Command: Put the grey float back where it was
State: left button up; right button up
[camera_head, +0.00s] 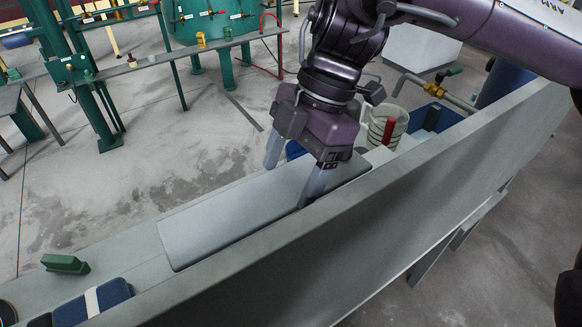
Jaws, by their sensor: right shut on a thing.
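The grey float (225,220) shows as a long flat grey slab along the narrow bench (130,258) beside the tall grey side wall. My right gripper (294,178) points down over the slab, with one finger at its far edge and the other at its near edge by the wall. It is shut on the slab across its width. The slab lies low over the bench top; I cannot tell whether it touches it. The gripper hides part of its right half. My left gripper is not in view.
The grey wall (400,215) runs close along the near side. A green block (65,263) and a navy block with a white band (104,296) lie at the left. A pale bucket (377,128) and a blue bin (448,118) stand at the right end.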

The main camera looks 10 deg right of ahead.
aim_at(295, 180)
jog(key=shift+w+f, duration=0.15)
jog(key=shift+w, duration=0.05)
jog(key=shift+s, duration=0.25)
jog(key=shift+d, duration=0.15)
jog(key=f+b, duration=0.2)
jog(key=f, duration=0.1)
jog(key=shift+w, duration=0.2)
notch_tip(295, 180, down, 2)
jog(key=shift+s+f+b, duration=0.1)
jog(key=shift+f+b, duration=0.05)
jog(key=shift+b, duration=0.65)
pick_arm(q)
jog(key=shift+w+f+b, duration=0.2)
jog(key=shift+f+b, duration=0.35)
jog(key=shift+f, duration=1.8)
pick_arm(e)
jog(key=shift+f, duration=1.25)
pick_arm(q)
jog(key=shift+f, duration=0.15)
pick_arm(e)
jog(key=shift+f, duration=0.3)
jog(key=o, duration=1.6)
jog(key=shift+c, duration=0.2)
